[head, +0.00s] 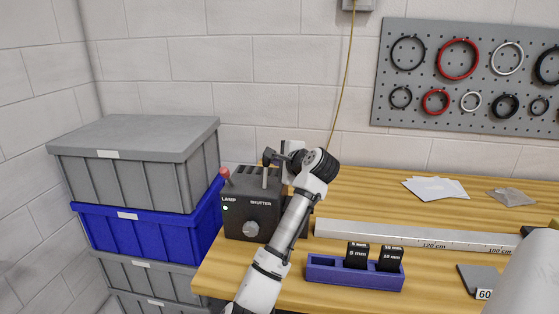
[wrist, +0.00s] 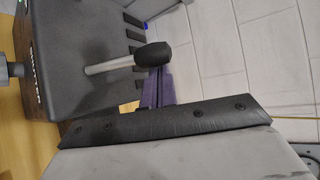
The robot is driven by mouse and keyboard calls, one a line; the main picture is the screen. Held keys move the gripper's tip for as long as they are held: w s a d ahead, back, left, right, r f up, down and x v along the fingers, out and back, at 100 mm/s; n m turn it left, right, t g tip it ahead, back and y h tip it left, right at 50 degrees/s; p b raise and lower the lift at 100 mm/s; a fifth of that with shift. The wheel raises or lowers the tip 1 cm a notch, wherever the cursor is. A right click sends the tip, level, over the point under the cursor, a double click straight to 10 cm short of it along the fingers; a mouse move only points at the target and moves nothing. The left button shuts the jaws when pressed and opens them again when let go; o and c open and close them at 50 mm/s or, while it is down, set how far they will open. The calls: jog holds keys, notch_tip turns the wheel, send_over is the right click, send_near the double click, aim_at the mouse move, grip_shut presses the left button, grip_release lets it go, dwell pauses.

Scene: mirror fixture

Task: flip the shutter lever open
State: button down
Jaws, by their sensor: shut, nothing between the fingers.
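The shutter lever (head: 265,177) is a pale rod with a black knob, standing roughly upright on the dark box (head: 237,213) marked LAMP and SHUTTER. In the wrist view the lever (wrist: 108,66) rises from the box top (wrist: 70,40) and its black knob (wrist: 154,55) is close to the fingertips. My gripper (head: 279,158) is just right of the knob, at about its height. In the wrist view my gripper (wrist: 156,78) shows purple-grey fingers together, empty, beside the knob. I cannot tell whether they touch it.
A red-tipped post (head: 225,174) and a grey dial (head: 250,229) are on the box. Stacked bins (head: 140,165) stand left of the bench. A long rail (head: 400,238) and a blue tray (head: 325,273) with black blocks lie to the right.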

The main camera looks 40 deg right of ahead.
aim_at(269, 162)
jog(key=shift+s+a+n+t+h+b, duration=0.35)
jog(key=shift+t+b, duration=0.25)
jog(key=shift+b, duration=0.5)
jog(key=shift+a, duration=0.1)
jog(key=s+a+n+t+b, duration=0.1)
jog(key=b, duration=0.3)
jog(key=s+a+n+t+h+b, duration=0.1)
jog(key=t+b, duration=0.1)
jog(key=b, duration=0.2)
jog(key=shift+a+f+n, duration=0.15)
jog(key=shift+n, duration=0.1)
jog(key=n+t+b, duration=0.1)
jog(key=b, duration=0.1)
jog(key=s+a+n+t+b, duration=0.1)
jog(key=b, duration=0.1)
jog(key=s+a+n+t+b, duration=0.1)
jog(key=t+b, duration=0.1)
jog(key=b, duration=0.1)
jog(key=shift+a+f+n+y, duration=0.15)
jog(key=shift+a+n+y, duration=0.1)
jog(key=shift+n, duration=0.15)
jog(key=shift+s+a+b, duration=0.15)
jog(key=shift+b, duration=0.25)
jog(key=shift+s+a, duration=0.1)
jog(key=shift+a, duration=0.05)
jog(key=shift+s+f, duration=0.1)
jog(key=shift+s, duration=0.05)
